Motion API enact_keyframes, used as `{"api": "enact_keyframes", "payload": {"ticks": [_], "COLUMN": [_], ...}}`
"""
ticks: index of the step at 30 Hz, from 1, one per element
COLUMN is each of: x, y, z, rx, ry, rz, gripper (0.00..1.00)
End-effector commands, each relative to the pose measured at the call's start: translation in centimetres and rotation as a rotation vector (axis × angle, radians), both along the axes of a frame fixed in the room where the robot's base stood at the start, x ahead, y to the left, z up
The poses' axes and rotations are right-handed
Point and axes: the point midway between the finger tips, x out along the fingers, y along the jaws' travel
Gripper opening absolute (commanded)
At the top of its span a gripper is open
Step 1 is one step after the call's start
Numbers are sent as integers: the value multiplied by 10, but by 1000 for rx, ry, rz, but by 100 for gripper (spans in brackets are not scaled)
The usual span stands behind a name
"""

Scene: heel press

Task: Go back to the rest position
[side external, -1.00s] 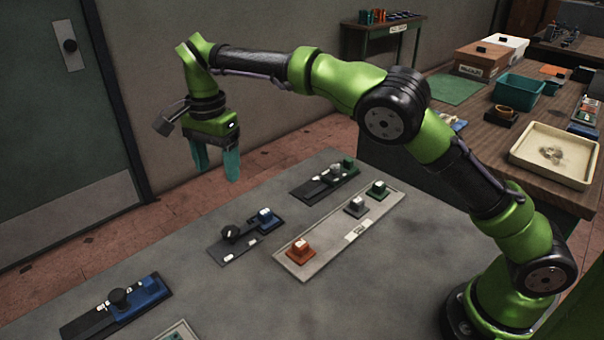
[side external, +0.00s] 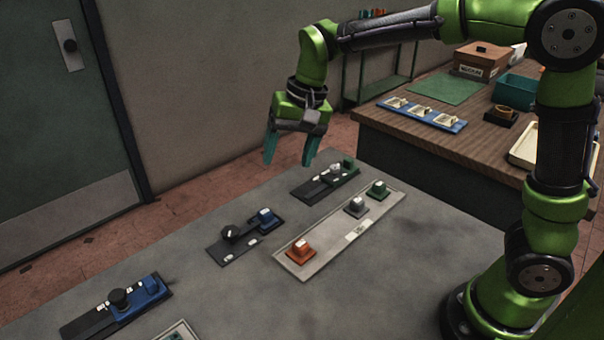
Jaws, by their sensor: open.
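My gripper (side external: 287,162) has teal fingers that point down. It is open and empty, in the air above the far edge of the grey table (side external: 370,280). My green and black arm rises from its base at the right and reaches left over the table. The gripper touches none of the devices on the table. No marker for the rest position shows.
A pale tray (side external: 320,255) bears orange, grey and green blocks. A wooden bench (side external: 430,145) with boxes stands behind. The table's front middle is clear.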

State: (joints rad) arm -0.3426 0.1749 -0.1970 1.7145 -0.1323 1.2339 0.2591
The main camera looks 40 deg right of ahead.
Motion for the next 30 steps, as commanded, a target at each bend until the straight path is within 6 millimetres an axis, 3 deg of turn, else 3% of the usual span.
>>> {"api": "enact_keyframes", "payload": {"ticks": [3,9,15,19,23,30], "x": [-44,-113,-165,-179,-180,-180], "y": [-18,-41,-55,-61,-66,-66], "z": [12,15,8,11,21,21], "rx": [16,-5,-47,-60,-69,-69], "ry": [-96,-258,-382,-429,-468,-468], "rz": [82,178,180,151,131,131], "gripper": [69,69,69,69,69,69]}}
